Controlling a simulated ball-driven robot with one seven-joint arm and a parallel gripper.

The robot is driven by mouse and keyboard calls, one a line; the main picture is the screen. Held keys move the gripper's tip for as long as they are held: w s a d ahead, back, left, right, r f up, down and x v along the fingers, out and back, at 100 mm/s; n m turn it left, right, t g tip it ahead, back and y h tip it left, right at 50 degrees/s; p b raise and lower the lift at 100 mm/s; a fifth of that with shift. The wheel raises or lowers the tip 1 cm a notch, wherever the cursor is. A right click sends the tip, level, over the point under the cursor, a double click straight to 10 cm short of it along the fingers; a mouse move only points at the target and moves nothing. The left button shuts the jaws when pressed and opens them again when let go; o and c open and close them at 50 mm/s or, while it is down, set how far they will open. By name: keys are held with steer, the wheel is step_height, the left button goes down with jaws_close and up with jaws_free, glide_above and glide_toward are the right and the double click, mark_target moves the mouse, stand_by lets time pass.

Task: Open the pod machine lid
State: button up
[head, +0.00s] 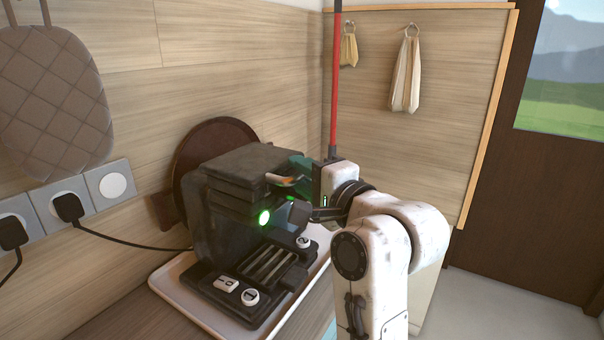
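The pod machine (219,232) is black and stands on a light tray. Its lid (255,165) lies flat on top and looks closed. A round green light glows near its front. My gripper (292,196) is at the machine's front right, close to the lid's front edge. Dark gripper parts overlap the machine in the picture. I cannot tell whether the fingers touch the lid, or whether they are open or shut. A small orange and white piece shows beside the gripper, partly hidden. My white arm covers the machine's right side.
The tray (172,287) rests on a wooden counter (165,322). A round brown board (200,150) leans behind the machine. A black cable (125,240) runs from wall sockets to its left. Cloths (406,75) and a quilted pad (50,95) hang on the walls.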

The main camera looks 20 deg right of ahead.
jaws_close()
stand_by(0.4)
